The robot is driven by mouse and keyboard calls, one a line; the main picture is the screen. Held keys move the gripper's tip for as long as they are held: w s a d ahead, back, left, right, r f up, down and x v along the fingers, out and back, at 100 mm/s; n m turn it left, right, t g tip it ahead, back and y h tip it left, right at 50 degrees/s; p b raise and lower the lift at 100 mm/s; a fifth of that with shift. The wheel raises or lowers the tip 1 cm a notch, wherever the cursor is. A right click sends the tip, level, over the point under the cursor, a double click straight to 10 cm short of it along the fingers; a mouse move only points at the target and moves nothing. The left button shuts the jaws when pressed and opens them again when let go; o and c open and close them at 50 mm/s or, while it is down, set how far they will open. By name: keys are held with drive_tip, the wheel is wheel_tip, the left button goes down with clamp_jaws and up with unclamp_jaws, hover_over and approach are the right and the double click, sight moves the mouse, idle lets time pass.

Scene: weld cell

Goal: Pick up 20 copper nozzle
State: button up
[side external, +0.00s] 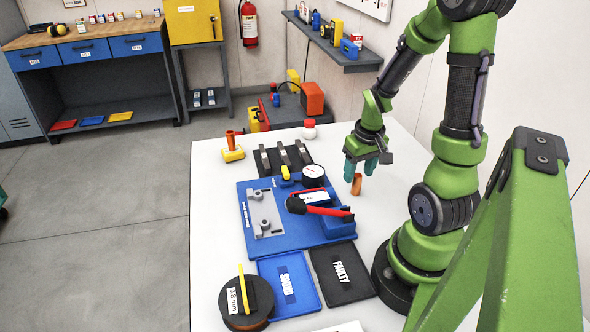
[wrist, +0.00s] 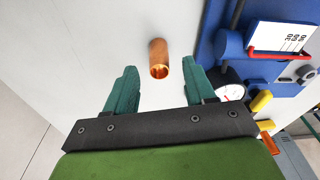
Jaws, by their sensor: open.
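A copper nozzle (side external: 356,184) stands on the white table just below my gripper, to the right of the blue board. In the wrist view the copper nozzle (wrist: 158,58) lies ahead of the fingertips, roughly midway between them. My gripper (side external: 361,172) has teal fingers and points down. Another copper-coloured piece (side external: 230,138) stands in a yellow holder (side external: 232,154) at the table's far left.
A blue board (side external: 262,244) with a gauge (side external: 313,175), clamp parts and a red-handled tool (side external: 325,210) lies left of the nozzle. A blue "SOUND" tray (side external: 270,262) and a black "FAULTY" tray (side external: 365,290) lie in front. A red-and-white bottle (side external: 309,129) stands behind.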

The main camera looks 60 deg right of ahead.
sight(358, 175)
drive_tip(key=shift+w+d+f, duration=0.1)
drive_tip(key=shift+f, duration=1.05)
drive_tip(key=shift+w+d+f, duration=0.1)
drive_tip(key=shift+f, duration=1.05)
clamp_jaws()
